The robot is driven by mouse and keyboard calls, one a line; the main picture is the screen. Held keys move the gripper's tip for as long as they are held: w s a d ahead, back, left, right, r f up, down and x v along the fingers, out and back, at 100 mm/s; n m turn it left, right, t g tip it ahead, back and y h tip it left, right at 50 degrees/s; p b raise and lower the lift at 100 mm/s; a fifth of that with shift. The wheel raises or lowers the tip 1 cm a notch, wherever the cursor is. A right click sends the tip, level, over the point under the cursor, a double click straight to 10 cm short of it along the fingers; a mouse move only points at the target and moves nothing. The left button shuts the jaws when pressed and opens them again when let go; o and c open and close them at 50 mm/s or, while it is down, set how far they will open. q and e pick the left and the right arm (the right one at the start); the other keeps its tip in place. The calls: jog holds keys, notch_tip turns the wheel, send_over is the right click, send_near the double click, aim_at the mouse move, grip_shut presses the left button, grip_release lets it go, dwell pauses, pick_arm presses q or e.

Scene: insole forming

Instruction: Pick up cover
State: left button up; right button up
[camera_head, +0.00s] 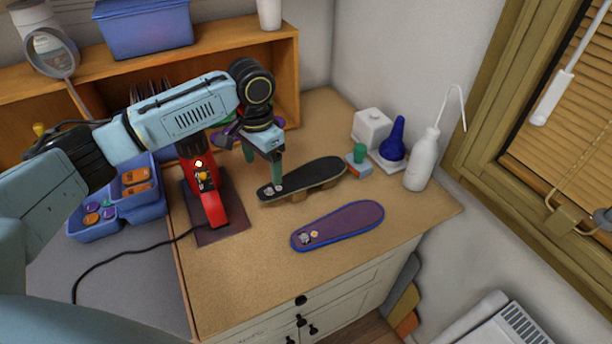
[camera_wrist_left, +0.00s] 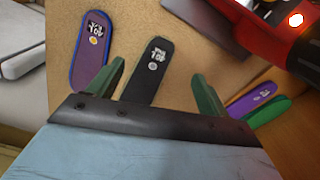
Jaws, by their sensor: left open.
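Two insole-shaped pieces lie on the wooden desk; I cannot tell for sure which is the cover. The black one (camera_head: 318,177) seems raised on small wooden supports. The purple one with a blue rim (camera_head: 347,224) lies nearer the front edge. My left gripper (camera_head: 262,166) is open and empty, pointing down at the black piece's left end. In the left wrist view the black piece (camera_wrist_left: 155,65) shows between the two green fingers (camera_wrist_left: 158,90), and the purple one (camera_wrist_left: 92,45) lies left of them. Contact cannot be told. My right gripper is not in view.
A red tool (camera_head: 209,197) stands on a dark mat left of the gripper. A white bottle (camera_head: 421,162), a blue bulb (camera_head: 394,140) and a white box (camera_head: 371,128) stand at the right. More purple and green insoles (camera_wrist_left: 250,102) lie near the tool.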

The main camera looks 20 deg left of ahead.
aim_at(267, 194)
pick_arm(q)
notch_tip(267, 194, down, 8)
jog(key=shift+d+r, duration=0.1)
jog(key=shift+r, duration=0.15)
jog(key=shift+f+p, duration=0.25)
jog(key=shift+p, duration=0.25)
dwell(0.8)
jog(key=c, duration=1)
